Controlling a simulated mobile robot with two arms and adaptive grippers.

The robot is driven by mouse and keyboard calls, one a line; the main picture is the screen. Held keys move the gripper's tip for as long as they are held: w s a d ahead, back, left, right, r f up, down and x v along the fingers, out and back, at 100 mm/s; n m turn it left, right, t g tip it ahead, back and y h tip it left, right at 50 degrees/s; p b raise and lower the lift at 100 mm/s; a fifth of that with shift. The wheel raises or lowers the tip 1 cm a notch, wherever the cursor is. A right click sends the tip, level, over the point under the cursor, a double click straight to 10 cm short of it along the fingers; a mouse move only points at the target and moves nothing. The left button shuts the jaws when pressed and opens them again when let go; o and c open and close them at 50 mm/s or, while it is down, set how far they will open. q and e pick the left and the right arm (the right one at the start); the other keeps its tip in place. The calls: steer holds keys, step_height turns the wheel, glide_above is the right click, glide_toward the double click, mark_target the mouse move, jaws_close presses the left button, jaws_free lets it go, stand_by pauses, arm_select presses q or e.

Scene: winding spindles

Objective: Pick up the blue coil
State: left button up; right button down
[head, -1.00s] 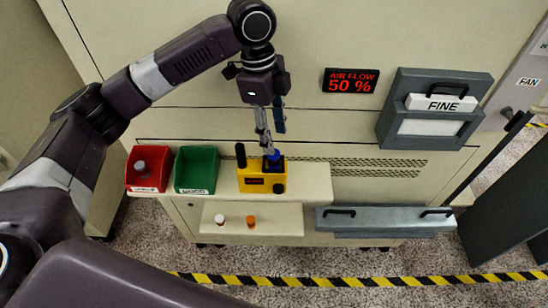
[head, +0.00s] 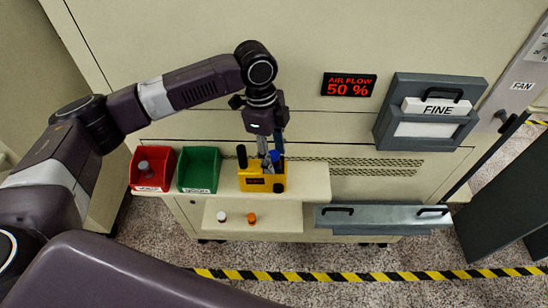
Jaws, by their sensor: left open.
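The blue coil (head: 275,157) stands at the top of the yellow device (head: 256,183) on the cream shelf. My left gripper (head: 270,158) points down at it from above, with its fingers open right around or beside the coil. The fingers partly hide the coil, and I cannot tell whether they touch it. My right gripper is not in view.
A red bin (head: 151,172) with a grey item in it and a green bin (head: 199,172) stand left of the device. A white coil (head: 222,217) and an orange coil (head: 252,219) sit on the lower shelf. A grey tray (head: 385,217) is at right.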

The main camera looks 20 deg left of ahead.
arm_select(q)
jaws_close()
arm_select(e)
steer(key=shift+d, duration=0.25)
arm_select(q)
steer(key=shift+r, duration=0.15)
